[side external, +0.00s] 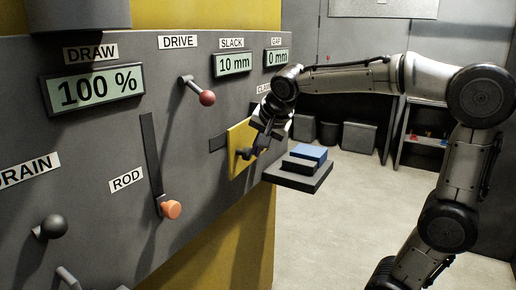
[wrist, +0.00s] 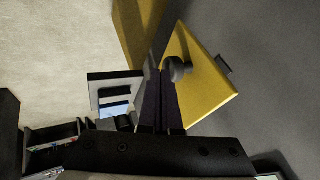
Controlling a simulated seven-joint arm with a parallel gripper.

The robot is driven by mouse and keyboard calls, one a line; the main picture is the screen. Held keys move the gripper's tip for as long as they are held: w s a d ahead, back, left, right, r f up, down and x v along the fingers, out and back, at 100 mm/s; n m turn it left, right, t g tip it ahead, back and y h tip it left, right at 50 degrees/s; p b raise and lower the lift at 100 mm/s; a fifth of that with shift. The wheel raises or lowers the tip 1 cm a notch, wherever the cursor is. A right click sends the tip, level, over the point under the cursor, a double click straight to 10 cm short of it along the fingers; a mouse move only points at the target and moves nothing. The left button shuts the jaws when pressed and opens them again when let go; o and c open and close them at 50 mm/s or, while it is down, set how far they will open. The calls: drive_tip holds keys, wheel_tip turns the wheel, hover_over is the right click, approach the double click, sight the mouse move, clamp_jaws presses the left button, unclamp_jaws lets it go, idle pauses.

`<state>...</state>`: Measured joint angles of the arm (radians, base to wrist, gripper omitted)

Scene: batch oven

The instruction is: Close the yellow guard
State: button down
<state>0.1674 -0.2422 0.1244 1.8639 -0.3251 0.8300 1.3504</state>
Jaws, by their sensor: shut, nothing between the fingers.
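The yellow guard (side external: 238,162) is a square plate on the grey machine panel, at the panel's right part. It carries a dark round knob (side external: 245,154). A dark slot (side external: 218,143) shows on the panel just left of the guard. In the wrist view the guard (wrist: 212,88) is right of the fingers, with its knob (wrist: 177,69) close beside the fingertips. My gripper (side external: 257,149) is shut and empty, at the guard's right side by the knob. It also shows in the wrist view (wrist: 160,74). I cannot tell whether the fingers touch the knob or guard.
A red-knobbed lever (side external: 207,98) and an orange-knobbed rod lever (side external: 171,209) stick out of the panel to the left. Open floor lies to the right.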

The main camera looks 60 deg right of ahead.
drive_tip(key=shift+w, duration=0.1)
drive_tip(key=shift+w+a, duration=0.25)
drive_tip(key=shift+w, duration=0.4)
drive_tip(key=shift+w+a, duration=0.25)
drive_tip(key=shift+w, duration=0.35)
drive_tip(key=s+a+r, duration=0.3)
drive_tip(key=s+r, duration=0.6)
drive_tip(key=s, duration=0.1)
drive_tip(key=s+a+f+n+y, duration=0.2)
drive_tip(key=s+f+n, duration=0.4)
drive_tip(key=f, duration=0.3)
drive_tip(key=s+a+f+n+y, duration=0.2)
drive_tip(key=s+a+f+n, duration=0.3)
drive_tip(key=f+n, duration=0.4)
drive_tip(key=shift+s+a+f+n, duration=0.2)
drive_tip(key=shift+s+f+n, duration=0.1)
drive_tip(key=shift+s, duration=0.3)
